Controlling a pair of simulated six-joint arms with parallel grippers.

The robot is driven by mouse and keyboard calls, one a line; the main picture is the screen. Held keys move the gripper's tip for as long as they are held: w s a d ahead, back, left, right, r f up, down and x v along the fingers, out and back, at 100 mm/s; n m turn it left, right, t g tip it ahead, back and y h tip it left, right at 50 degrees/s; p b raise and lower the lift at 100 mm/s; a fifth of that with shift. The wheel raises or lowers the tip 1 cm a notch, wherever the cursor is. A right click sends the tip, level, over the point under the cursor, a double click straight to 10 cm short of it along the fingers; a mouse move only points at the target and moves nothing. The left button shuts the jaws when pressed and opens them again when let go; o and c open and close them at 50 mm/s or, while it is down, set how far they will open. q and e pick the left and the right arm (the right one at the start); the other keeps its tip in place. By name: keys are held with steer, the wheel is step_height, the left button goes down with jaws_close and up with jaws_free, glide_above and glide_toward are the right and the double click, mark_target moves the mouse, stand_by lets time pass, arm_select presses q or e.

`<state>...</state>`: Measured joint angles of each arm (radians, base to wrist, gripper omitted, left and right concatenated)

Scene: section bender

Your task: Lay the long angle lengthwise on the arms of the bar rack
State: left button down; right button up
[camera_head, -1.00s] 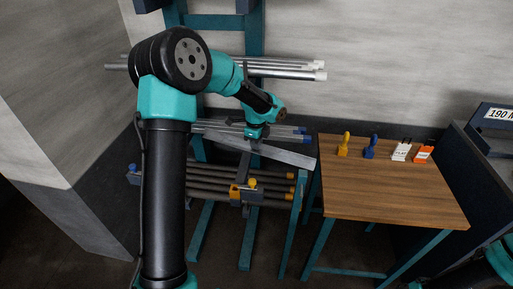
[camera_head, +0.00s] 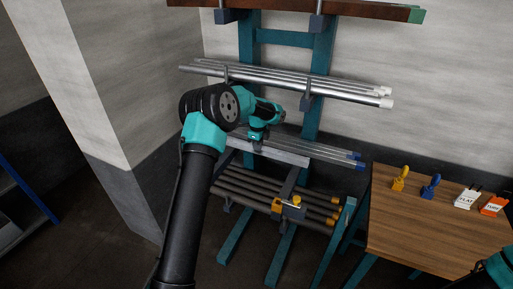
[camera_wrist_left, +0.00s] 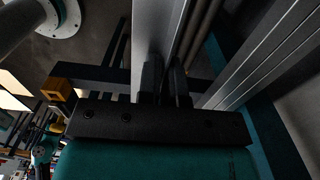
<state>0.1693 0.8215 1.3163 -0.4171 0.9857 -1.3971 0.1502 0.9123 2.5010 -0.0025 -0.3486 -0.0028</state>
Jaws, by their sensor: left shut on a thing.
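The long angle (camera_head: 282,155) is a pale grey metal length at the bar rack's blue-ended level. It runs roughly along the rack, its right end near the right upright. My left gripper (camera_head: 257,139) is shut on it from above. In the left wrist view the black fingers (camera_wrist_left: 166,84) close on the angle (camera_wrist_left: 152,35), which runs away from the camera. The bar rack (camera_head: 317,72) has teal uprights and dark arms, one of which (camera_head: 290,183) shows below the angle. I cannot tell whether the angle touches an arm. My right gripper is out of view.
Blue-ended bars (camera_head: 325,149) lie behind the angle. Silver tubes (camera_head: 300,83) lie above, and dark rods with orange ends (camera_head: 255,195) below. A wooden table (camera_head: 430,220) stands right.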

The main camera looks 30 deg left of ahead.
arm_select(q)
steer(key=shift+f, duration=0.1)
stand_by(0.3)
step_height(320, 180, down, 6)
steer(key=shift+f, duration=0.25)
stand_by(0.5)
steer(key=shift+f, duration=0.55)
stand_by(0.5)
steer(key=c, duration=1.2)
jaws_free()
steer(key=shift+r, duration=0.1)
step_height(320, 180, up, 17)
steer(key=shift+r, duration=0.1)
steer(key=shift+d, duration=0.1)
